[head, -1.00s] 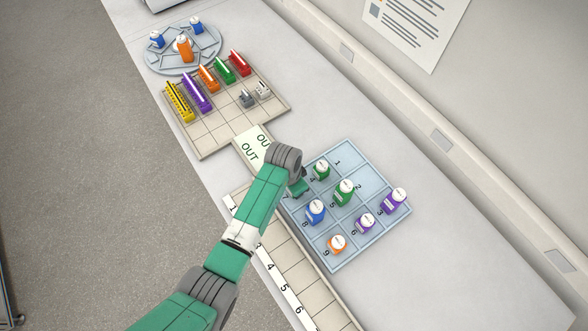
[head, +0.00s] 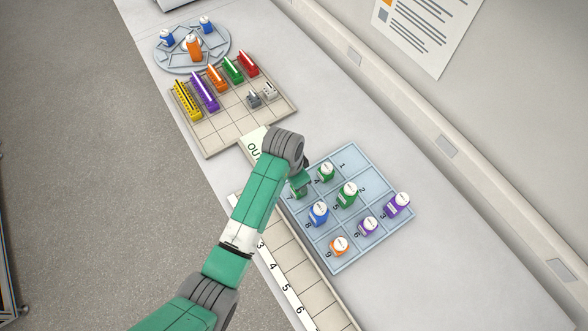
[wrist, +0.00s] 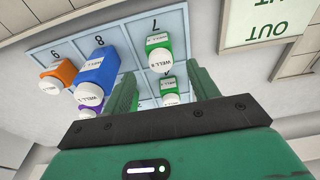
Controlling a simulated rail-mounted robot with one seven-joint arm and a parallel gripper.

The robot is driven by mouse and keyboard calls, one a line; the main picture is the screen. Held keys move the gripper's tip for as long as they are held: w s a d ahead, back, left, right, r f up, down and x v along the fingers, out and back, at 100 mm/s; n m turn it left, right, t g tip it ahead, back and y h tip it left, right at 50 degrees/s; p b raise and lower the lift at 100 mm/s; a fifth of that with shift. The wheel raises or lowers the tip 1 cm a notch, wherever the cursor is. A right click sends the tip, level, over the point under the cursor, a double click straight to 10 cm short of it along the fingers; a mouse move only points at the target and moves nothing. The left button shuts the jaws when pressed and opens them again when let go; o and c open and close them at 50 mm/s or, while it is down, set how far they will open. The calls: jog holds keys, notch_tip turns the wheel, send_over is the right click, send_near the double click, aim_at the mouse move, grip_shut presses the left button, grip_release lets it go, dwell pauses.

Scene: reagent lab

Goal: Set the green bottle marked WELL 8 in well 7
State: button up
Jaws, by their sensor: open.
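The green bottle marked WELL 8 (wrist: 160,58) stands in well 7 of the pale blue tray (head: 352,158), by the printed 7 in the wrist view. Its white cap faces my wrist camera. In the head view it is largely hidden by my arm and gripper. My gripper (wrist: 165,92) is open, its two green fingers apart with nothing clamped between them. The bottle appears beyond the fingertips, clear of them. In the head view my gripper (head: 302,178) is over the tray's left corner.
A blue bottle (head: 318,213) stands in well 8 and an orange one (head: 339,246) in well 9. Green bottles stand in well 4 (head: 326,172) and well 5 (head: 347,194). Purple bottles (head: 397,205) fill wells 3 and 6. Wells 1 and 2 are empty.

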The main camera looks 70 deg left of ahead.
aim_at(293, 190)
jog(key=shift+s+d+r, duration=0.1)
jog(key=shift+s+r, duration=0.05)
jog(key=shift+r, duration=0.85)
jog(key=shift+s+r, duration=0.15)
jog(key=shift+r, duration=0.8)
